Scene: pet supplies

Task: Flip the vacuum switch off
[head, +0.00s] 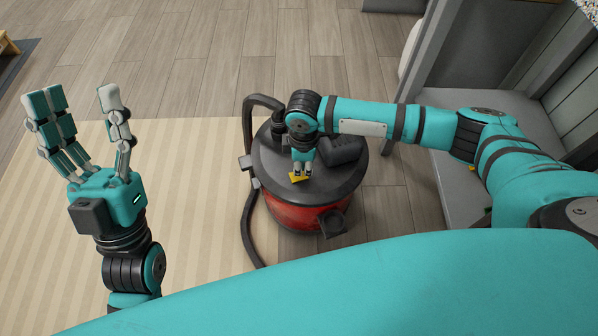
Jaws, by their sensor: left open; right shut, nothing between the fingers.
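The vacuum (305,213) is a red drum with a dark grey lid, standing upright on the floor in the middle of the head view. A yellow switch (298,179) shows on the front part of its lid. My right gripper (303,174) points down at the lid, shut and empty, with its fingertips at the yellow switch. I cannot tell whether they touch it, and they hide part of it. My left gripper (82,103) is raised on the left, open and empty, well away from the vacuum.
A black hose (247,215) curves along the vacuum's left side to the floor. A beige striped rug (190,200) lies to the left. A grey bench-like structure (440,120) stands at the right, under my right arm. The wooden floor behind the vacuum (230,50) is clear.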

